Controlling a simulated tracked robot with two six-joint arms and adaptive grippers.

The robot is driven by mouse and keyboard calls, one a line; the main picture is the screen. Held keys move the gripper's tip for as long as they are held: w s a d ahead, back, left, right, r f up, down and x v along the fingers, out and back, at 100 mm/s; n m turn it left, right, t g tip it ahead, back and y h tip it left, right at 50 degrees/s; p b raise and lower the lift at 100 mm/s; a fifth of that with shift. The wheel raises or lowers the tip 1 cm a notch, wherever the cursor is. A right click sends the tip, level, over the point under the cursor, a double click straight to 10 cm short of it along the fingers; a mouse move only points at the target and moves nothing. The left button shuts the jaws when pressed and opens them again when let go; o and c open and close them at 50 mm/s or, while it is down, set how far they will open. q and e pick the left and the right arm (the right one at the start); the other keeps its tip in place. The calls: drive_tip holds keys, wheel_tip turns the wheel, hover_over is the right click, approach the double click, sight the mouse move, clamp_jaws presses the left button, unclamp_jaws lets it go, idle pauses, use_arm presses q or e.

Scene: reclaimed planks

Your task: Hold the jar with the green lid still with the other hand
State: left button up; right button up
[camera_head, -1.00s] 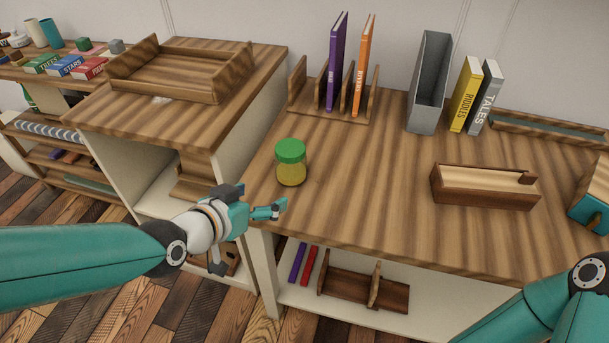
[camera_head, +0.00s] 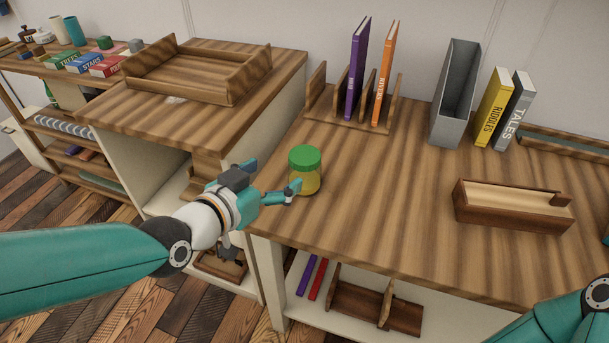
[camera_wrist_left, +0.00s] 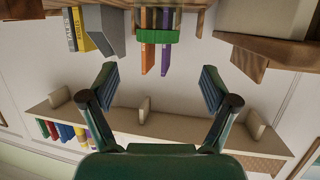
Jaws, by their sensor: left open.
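The jar with the green lid (camera_head: 305,171) stands upright near the left front corner of the wooden desk top. Its body is yellowish. My left gripper (camera_head: 271,179) is open just left of the jar, with one fingertip overlapping the jar's lower left in the head view; I cannot tell whether it touches. In the left wrist view, which is upside down, the jar's green lid (camera_wrist_left: 157,36) shows beyond the gap between the two spread fingers (camera_wrist_left: 158,86). Only part of my right arm shows at the lower right; its gripper is out of view.
Behind the jar, a wooden rack (camera_head: 316,88) holds a purple book (camera_head: 356,72) and an orange book (camera_head: 384,75). A grey file holder (camera_head: 455,95) and an open wooden box (camera_head: 513,208) stand farther right. The desk top (camera_head: 400,190) between is clear.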

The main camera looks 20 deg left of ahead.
sight(297, 161)
use_arm(q)
drive_tip(key=x, duration=0.8)
drive_tip(key=shift+w+d+f, duration=0.1)
drive_tip(key=shift+w, duration=0.15)
drive_tip(key=x, duration=0.5)
drive_tip(key=shift+d+f+b, duration=0.2)
drive_tip(key=shift+f+b, duration=0.05)
drive_tip(key=shift+b, duration=0.1)
drive_tip(key=c, duration=1.2)
